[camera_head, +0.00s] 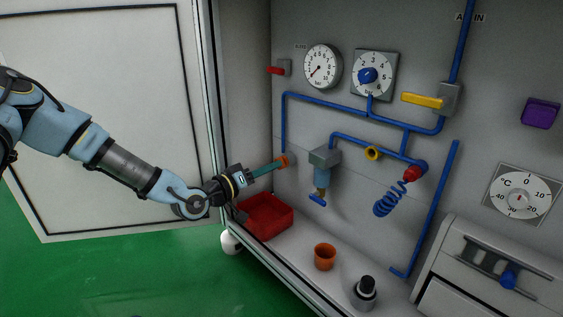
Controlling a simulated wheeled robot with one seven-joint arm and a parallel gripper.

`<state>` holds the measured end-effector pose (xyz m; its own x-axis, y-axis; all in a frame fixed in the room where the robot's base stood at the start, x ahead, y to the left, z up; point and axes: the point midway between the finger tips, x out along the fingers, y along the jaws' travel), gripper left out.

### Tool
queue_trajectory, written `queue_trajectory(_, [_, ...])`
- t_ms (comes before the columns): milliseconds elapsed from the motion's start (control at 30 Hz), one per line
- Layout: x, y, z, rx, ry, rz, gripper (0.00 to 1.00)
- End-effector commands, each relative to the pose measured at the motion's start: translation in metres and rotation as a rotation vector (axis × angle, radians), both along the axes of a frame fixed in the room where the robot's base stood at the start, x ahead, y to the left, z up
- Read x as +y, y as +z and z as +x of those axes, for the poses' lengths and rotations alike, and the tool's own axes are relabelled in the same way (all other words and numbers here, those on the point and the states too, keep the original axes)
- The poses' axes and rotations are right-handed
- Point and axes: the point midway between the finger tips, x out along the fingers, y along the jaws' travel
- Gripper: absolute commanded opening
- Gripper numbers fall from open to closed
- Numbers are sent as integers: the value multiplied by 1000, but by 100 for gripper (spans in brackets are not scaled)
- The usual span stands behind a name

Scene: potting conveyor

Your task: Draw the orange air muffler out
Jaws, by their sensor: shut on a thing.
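The orange air muffler (286,160) is a small orange piece at the lower end of a thin blue pipe (284,120) on the cabinet's grey back wall. My gripper (278,163) reaches in from the left with long teal fingers. Its tips are shut on the muffler, which they partly hide. I cannot tell whether the muffler is still seated in its port or has come out a little.
A red tray (265,232) stands below my gripper. An orange pot (325,257) and a dark-topped grey item (366,291) stand on the shelf. A blue filter unit (322,172) hangs right of the muffler. The white door (100,110) is open at left.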

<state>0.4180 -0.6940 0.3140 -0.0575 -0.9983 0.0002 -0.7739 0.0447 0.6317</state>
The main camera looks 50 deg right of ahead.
Motion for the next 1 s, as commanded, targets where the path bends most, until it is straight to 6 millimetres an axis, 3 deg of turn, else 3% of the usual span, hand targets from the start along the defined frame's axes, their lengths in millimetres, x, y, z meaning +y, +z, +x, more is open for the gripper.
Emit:
queue_trajectory(400, [0, 2, 0, 172, 1, 9, 0])
queue_trajectory(1000, [0, 1, 0, 272, 1, 16, 0])
